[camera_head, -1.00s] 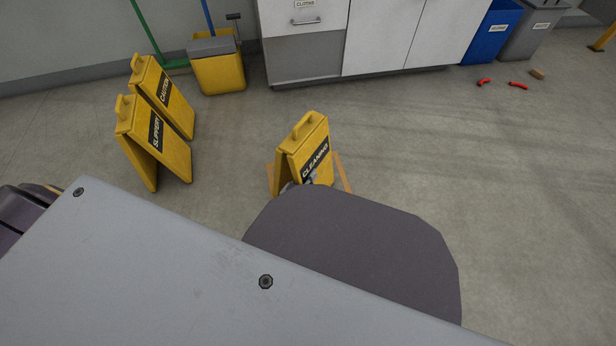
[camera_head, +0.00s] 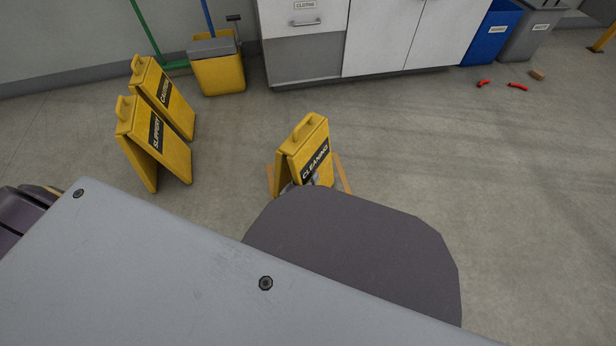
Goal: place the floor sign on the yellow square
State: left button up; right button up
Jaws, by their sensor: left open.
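The yellow floor sign (camera_head: 309,155) reads CLEANING and stands upright, spread like a tent, in the middle of the head view. A yellow-orange square outline (camera_head: 344,174) shows on the floor at both sides of its foot. The sign stands over this square, but its near edge is hidden, so I cannot tell how well it is centred. My left gripper (camera_head: 302,184) shows only as small grey parts low at the sign's near side. It is open; my own arm hides most of it. I cannot tell whether it touches the sign. My right gripper is not in view.
Two more yellow signs, SLIPPERY (camera_head: 152,142) and CAUTION (camera_head: 165,96), stand at the left. A yellow mop bucket (camera_head: 219,75) and a white cabinet (camera_head: 380,35) line the back. Red pieces (camera_head: 517,86) lie at the far right. The floor right of the square is clear.

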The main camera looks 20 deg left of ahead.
pick_arm(q)
jog(key=shift+s+a+r+p, duration=0.1)
jog(key=shift+s+p, duration=0.2)
jog(key=shift+s, duration=0.3)
jog(key=s+a+p, duration=0.2)
jog(key=s+p, duration=0.1)
jog(key=s, duration=0.7)
jog(key=shift+s+p, duration=0.3)
jog(key=shift+p, duration=0.05)
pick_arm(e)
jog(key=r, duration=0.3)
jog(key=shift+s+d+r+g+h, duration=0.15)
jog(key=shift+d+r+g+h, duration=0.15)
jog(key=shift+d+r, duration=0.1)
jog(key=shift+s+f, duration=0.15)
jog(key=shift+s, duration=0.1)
pick_arm(q)
jog(key=shift+a, duration=0.1)
